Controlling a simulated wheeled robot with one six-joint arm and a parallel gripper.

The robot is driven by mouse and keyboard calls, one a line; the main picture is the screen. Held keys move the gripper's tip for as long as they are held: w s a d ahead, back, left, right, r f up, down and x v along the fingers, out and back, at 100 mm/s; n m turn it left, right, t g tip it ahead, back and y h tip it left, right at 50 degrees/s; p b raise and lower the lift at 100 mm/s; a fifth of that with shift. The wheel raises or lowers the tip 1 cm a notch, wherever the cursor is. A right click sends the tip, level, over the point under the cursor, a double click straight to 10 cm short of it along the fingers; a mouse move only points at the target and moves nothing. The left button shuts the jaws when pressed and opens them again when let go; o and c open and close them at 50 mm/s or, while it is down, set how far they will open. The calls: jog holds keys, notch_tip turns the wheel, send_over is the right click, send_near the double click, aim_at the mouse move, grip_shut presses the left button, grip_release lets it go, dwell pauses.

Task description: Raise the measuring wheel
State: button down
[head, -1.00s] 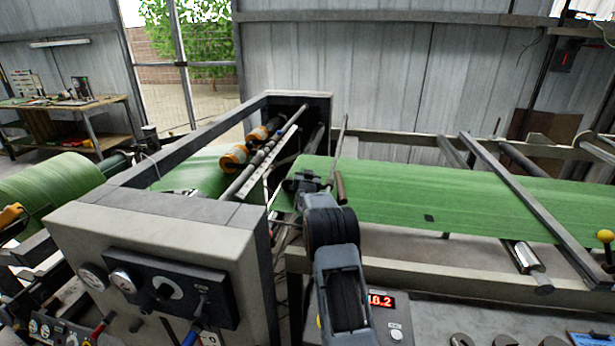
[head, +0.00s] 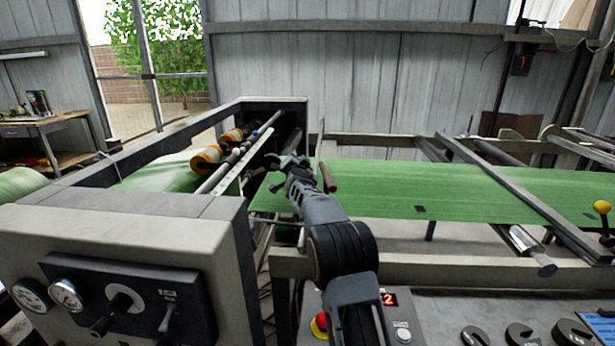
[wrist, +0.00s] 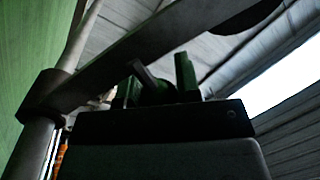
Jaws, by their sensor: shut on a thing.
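In the head view my gripper (head: 283,163) is at the left end of the green web (head: 440,192), beside the dark machine frame. Its fingertips are small and dark there. In the wrist view my gripper's two fingers (wrist: 160,80) stand close together below a dark bar (wrist: 130,58), shut on a small part that shadow hides. The bar slants up right from a collar on a grey post. A dark round edge (wrist: 245,17), possibly the measuring wheel, shows at the top right. I cannot make out the wheel clearly in the head view.
A control cabinet (head: 120,240) is at front left, and a slanted rail (head: 510,190) crosses the web at right.

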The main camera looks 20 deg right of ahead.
jog(key=shift+s+d+r+m+h+b, duration=0.35)
jog(key=shift+d+r+m+b, duration=0.2)
jog(key=shift+m+b, duration=0.5)
jog(key=shift+s+d+r+m+h+b, duration=0.3)
jog(key=shift+d+r+m+b, duration=0.25)
jog(key=shift+m+b, duration=0.45)
jog(key=shift+d, duration=0.15)
jog(key=c, duration=0.9)
grip_release()
jog(key=shift+f, duration=0.2)
jog(key=shift+o, duration=0.4)
jog(key=shift+f, duration=0.1)
jog(key=b+v, duration=0.2)
jog(key=v, duration=0.5)
jog(key=shift+s, duration=0.2)
